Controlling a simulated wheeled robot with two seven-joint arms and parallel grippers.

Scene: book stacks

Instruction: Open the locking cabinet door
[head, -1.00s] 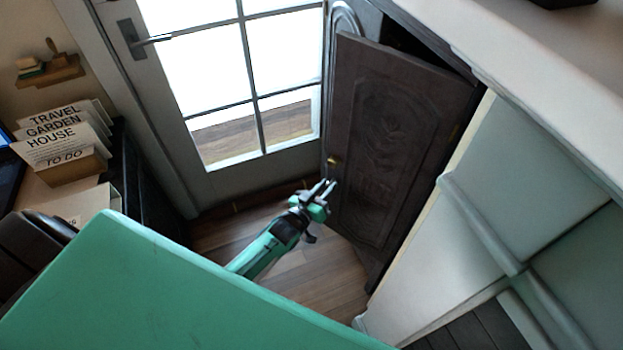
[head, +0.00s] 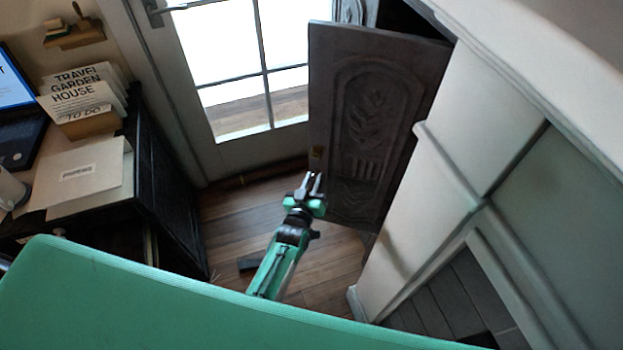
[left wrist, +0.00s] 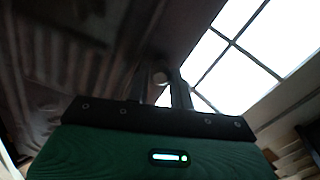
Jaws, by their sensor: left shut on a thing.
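The dark carved cabinet door (head: 372,110) stands ajar, with a dark gap behind its top edge. A small brass fitting (head: 317,153) sits near its left edge. My left gripper (head: 314,182) is at that edge, just below the fitting in the head view. In the left wrist view, its two fingers (left wrist: 165,92) are close together around a small round knob (left wrist: 160,77), with the dark door filling the left side. The fingers partly hide the knob. My right gripper is not in view.
A glazed door (head: 255,75) stands behind the cabinet door. A desk (head: 165,190) with papers and a laptop is at the left. A pale panelled wall piece (head: 440,190) stands close on the right.

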